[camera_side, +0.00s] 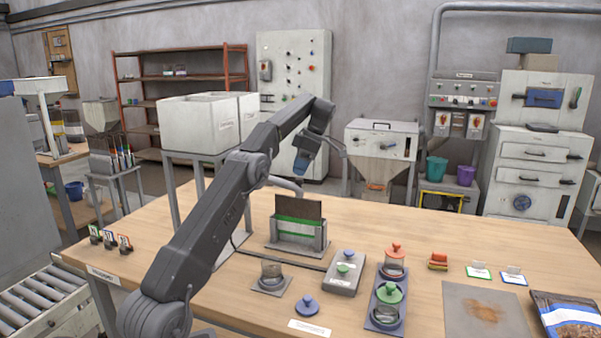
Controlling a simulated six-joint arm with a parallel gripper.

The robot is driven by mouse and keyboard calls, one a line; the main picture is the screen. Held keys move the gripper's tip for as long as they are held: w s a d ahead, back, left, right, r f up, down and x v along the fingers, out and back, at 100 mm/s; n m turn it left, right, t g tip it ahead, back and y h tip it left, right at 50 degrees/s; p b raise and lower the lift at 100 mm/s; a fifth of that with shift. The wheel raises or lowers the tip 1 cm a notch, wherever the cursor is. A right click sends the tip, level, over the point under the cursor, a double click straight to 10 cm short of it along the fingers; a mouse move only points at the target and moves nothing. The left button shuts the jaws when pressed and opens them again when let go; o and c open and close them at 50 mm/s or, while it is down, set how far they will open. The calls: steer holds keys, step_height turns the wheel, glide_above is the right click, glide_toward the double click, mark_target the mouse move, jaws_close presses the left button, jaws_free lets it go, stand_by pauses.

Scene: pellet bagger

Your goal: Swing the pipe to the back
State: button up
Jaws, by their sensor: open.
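A light grey bent pipe (286,183) shows just right of my forearm, above the table. Its free end turns down near the back left of a slotted holder (297,228) with a green band and a dark upright panel. The pipe's other end is hidden behind my arm. My gripper (303,166) hangs from the bent wrist, pointing down, above and slightly right of the pipe. It is open and looks empty. A gap shows between it and the pipe; its fingertips are small and hard to make out.
White bins (207,124) stand behind my arm. A hopper machine (381,150) stands behind the table. The wooden table (420,225) is clear at back right.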

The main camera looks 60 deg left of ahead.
mark_target(302, 182)
steer(key=shift+s+r, duration=0.15)
steer(key=shift+r, duration=0.15)
steer(key=s+a+r, duration=0.1)
steer(key=s+r, duration=0.1)
steer(key=s, duration=0.1)
steer(key=s+a+r, duration=0.1)
steer(key=s+r, duration=0.1)
steer(key=s, duration=0.2)
steer(key=s+a+r, duration=0.1)
steer(key=s+r, duration=0.1)
steer(key=s, duration=0.1)
steer(key=shift+s+a+r, duration=0.35)
steer(key=shift+s+r, duration=0.05)
